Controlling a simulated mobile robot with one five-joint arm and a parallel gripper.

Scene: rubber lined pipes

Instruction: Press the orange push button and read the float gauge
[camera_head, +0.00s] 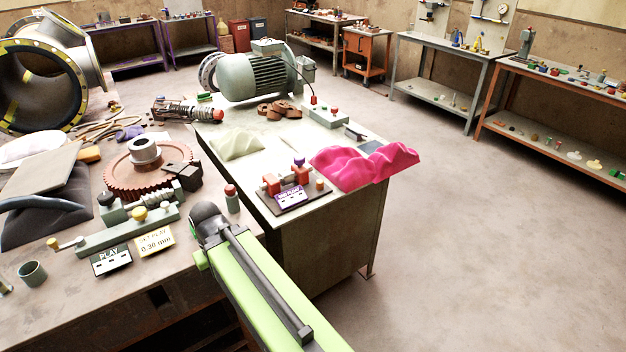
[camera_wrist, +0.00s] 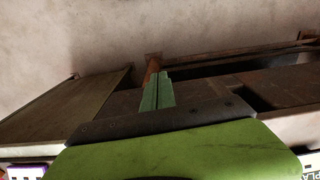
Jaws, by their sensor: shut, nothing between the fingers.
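In the head view, a small dark-based gauge fixture (camera_head: 285,193) with red blocks, a purple knob and a purple display plate (camera_head: 290,198) stands on the pale-topped bench; the display shows dashes, with lettering too small to read surely. A small orange button (camera_head: 320,184) is at its right end. In the wrist view, only part of a purple-edged plate (camera_wrist: 27,173) shows at the bottom left; the button is not visible there. My gripper (camera_wrist: 159,75) has its green fingers together, empty, against brown bench sides and floor. The fingers are hidden in the head view.
On the left bench stand a red gear (camera_head: 148,178), a PLAY display (camera_head: 111,260) and a yellow 0.30 mm card (camera_head: 155,241). Pink cloth (camera_head: 362,165) lies right of the gauge. A motor (camera_head: 258,75) stands behind. The floor (camera_head: 460,230) at right is clear.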

